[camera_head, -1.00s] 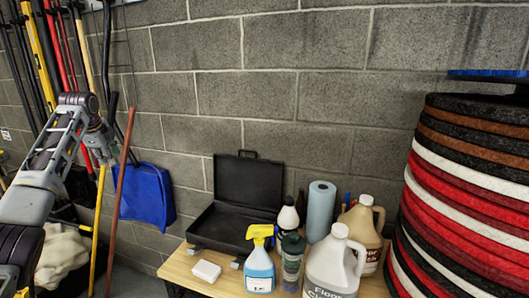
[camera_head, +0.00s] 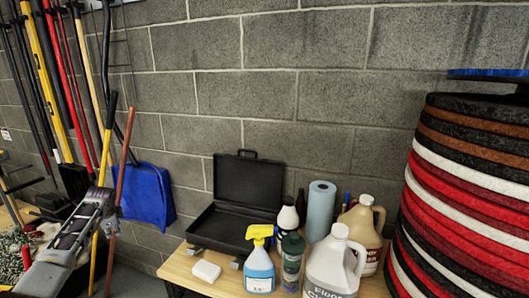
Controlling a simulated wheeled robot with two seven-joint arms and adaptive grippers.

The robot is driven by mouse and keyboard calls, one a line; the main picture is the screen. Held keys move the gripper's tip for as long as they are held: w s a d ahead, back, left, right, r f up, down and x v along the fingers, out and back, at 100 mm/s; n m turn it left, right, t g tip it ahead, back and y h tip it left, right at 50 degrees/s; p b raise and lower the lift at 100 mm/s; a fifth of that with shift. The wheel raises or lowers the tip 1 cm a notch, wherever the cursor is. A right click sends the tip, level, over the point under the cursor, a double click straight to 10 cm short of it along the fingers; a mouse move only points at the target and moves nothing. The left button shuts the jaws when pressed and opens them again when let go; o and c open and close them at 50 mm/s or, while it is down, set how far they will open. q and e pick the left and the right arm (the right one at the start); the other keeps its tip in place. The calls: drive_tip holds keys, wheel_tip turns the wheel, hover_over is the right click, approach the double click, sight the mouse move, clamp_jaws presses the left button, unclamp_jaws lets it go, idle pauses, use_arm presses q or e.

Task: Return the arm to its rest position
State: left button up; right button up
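My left arm comes in at the lower left, and my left gripper (camera_head: 106,222) is at its far end, in front of the leaning poles and left of the blue dustpan. It is small and seen from behind, so I cannot tell whether its fingers are open or shut. No held object shows. My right arm and gripper are not in view. A tall stack of round buffer pads (camera_head: 470,190) in black, brown, red and white stands at the right.
A wooden table (camera_head: 182,268) holds an open black case (camera_head: 215,228), a spray bottle (camera_head: 259,262), jugs (camera_head: 332,265), a blue paper roll (camera_head: 320,212) and a white block (camera_head: 206,271). Poles and a blue dustpan (camera_head: 148,195) stand by the wall at the left.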

use_arm(q)
drive_tip(key=s+a+f+n+g+y, duration=0.1)
drive_tip(key=s+a+f, duration=0.1)
drive_tip(key=s+f, duration=0.8)
drive_tip(key=s+a+f+n, duration=0.2)
drive_tip(key=s+f, duration=0.4)
drive_tip(key=f, duration=0.8)
drive_tip(key=s+a+f+n+g+y, duration=0.1)
drive_tip(key=s+a+f, duration=0.2)
drive_tip(key=s+f, duration=0.65)
drive_tip(key=s+a+f+n, duration=0.1)
drive_tip(key=s+f, duration=0.5)
drive_tip(key=s, duration=0.7)
drive_tip(key=s+a+f+n+g, duration=0.1)
drive_tip(key=s+f, duration=0.5)
drive_tip(key=s, duration=0.8)
drive_tip(key=s+f, duration=0.6)
drive_tip(key=s, duration=0.7)
drive_tip(key=s+d+f+n+h+b, duration=0.1)
drive_tip(key=d+f, duration=0.4)
drive_tip(key=d, duration=0.9)
drive_tip(key=s+d+f+h+b, duration=0.1)
drive_tip(key=d+f+h, duration=0.2)
drive_tip(key=d, duration=1.2)
drive_tip(key=s+d+f+n+h+b, duration=0.1)
drive_tip(key=d+f, duration=0.6)
drive_tip(key=d, duration=0.8)
drive_tip(key=shift+d+f+n+h+b, duration=0.2)
drive_tip(key=shift+f+n+h+b, duration=0.15)
drive_tip(key=shift+b, duration=0.25)
